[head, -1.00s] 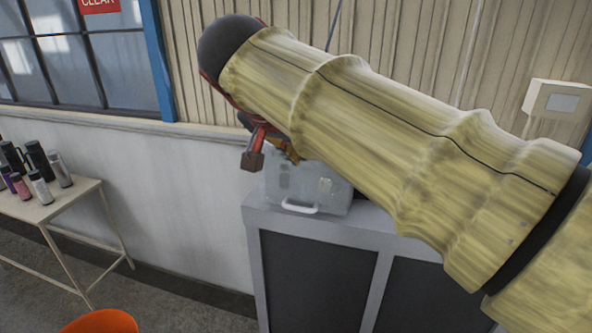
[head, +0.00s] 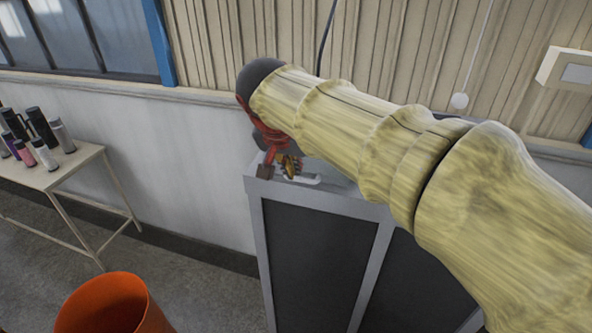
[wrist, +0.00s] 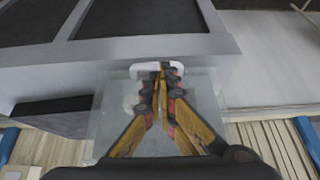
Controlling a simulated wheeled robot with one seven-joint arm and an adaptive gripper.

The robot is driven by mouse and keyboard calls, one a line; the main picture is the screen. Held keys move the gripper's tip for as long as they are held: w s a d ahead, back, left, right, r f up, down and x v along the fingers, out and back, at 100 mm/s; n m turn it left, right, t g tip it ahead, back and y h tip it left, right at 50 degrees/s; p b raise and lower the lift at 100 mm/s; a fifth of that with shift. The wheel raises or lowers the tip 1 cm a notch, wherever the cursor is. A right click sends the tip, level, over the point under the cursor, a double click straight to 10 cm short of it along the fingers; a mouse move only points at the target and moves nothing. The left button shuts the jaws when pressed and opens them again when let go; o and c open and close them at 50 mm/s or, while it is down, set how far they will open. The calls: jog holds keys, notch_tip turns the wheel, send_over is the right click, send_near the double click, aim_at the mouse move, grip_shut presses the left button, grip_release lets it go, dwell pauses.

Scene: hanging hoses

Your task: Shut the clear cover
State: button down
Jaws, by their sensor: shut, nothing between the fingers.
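The clear cover (wrist: 115,100) shows in the wrist view as a translucent panel over the grey cabinet top, with a white handle (wrist: 140,68) along its edge towards the cabinet front. In the head view the handle (head: 312,180) sits low by the cabinet top; my arm hides most of the cover, so I cannot tell whether it is fully down. My gripper (wrist: 161,70) is shut and empty, its fingertips at the middle of the handle. I cannot tell whether they touch it. In the head view my gripper (head: 283,168) is above the cabinet's left part.
The grey cabinet (head: 255,187) with dark front panels stands against the wall. A side table (head: 60,178) with several bottles is at the left. An orange bin (head: 115,305) is on the floor in front.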

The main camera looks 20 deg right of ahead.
aim_at(298, 177)
jog(key=shift+x, duration=1.75)
jog(key=shift+b+x, duration=0.75)
jog(key=shift+x, duration=0.2)
jog(key=shift+r, duration=0.1)
